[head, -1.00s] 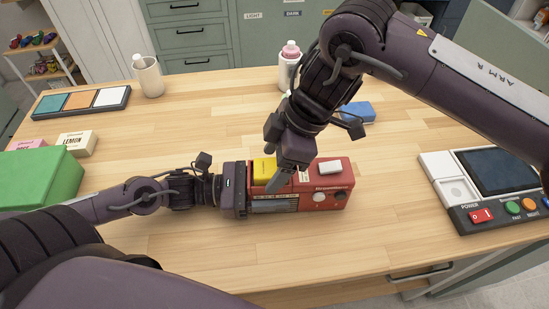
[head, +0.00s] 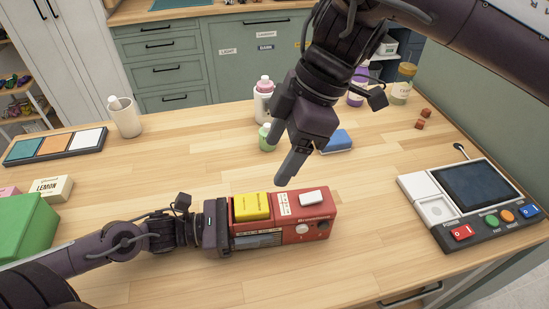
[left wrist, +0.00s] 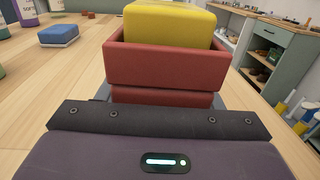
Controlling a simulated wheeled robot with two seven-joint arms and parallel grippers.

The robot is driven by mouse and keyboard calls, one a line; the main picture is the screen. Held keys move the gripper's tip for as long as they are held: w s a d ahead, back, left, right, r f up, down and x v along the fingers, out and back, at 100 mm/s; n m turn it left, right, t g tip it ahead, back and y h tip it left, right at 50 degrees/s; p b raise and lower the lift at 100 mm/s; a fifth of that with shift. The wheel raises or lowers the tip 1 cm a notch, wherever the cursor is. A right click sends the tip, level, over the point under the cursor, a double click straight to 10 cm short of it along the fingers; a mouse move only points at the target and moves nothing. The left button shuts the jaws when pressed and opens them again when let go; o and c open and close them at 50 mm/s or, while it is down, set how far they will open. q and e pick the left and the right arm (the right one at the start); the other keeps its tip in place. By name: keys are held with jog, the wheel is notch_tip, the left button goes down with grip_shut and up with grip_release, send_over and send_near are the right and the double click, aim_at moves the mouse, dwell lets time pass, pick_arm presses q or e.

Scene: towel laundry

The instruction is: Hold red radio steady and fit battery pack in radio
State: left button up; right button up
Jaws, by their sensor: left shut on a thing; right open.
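The red radio (head: 312,228) lies on the wooden table, and its red end also shows in the left wrist view (left wrist: 165,66). The yellow battery pack (head: 251,206) sits in the opening in the radio's top at its left end. In the left wrist view the pack (left wrist: 170,22) stands up above the red rim; how deep it is seated is hidden. My left gripper (head: 226,230) is shut on the radio's left end. My right gripper (head: 287,165) is open and empty, in the air above and behind the radio, apart from the pack.
A control panel with a dark screen (head: 478,187) stands at the right. A green box (head: 22,228) is at the left. Table in front is clear.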

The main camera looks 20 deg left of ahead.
dwell(0.3)
pick_arm(q)
jog(key=o, duration=1.4)
jog(key=v, duration=1.1)
jog(key=shift+a, duration=0.15)
jog(key=shift+s+a, duration=0.25)
